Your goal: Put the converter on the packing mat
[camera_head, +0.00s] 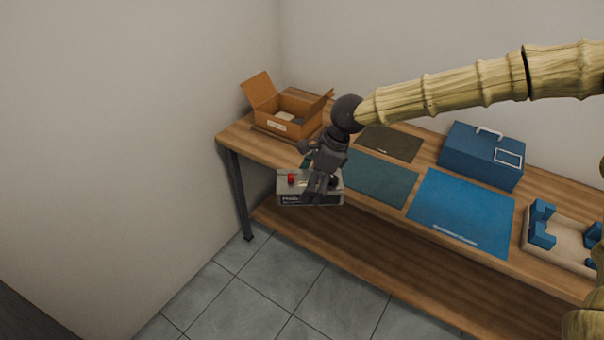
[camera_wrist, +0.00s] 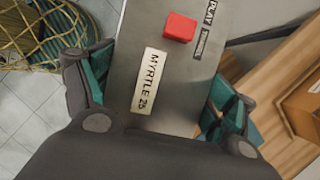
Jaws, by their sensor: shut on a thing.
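A grey box-shaped device (camera_head: 294,187), which looks like the converter, has a red button on top and dark front markings. My gripper (camera_head: 322,184) is shut on it and holds it at the table's front edge, seemingly in the air. In the wrist view the device (camera_wrist: 192,62) lies between the two teal-padded fingers of my gripper (camera_wrist: 155,108), with a "MYRTLE 25" label. Three mats lie on the table: a dark brown one (camera_head: 391,142), a teal one (camera_head: 380,178) and a bright blue one (camera_head: 462,213). Their lettering is too small to tell which is the packing mat.
An open cardboard box (camera_head: 289,113) stands at the table's left end. A blue case (camera_head: 481,155) with a handle stands behind the blue mat. A beige tray with blue blocks (camera_head: 560,247) is at the right. The wooden table (camera_head: 405,235) has a lower shelf; the mats look bare.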

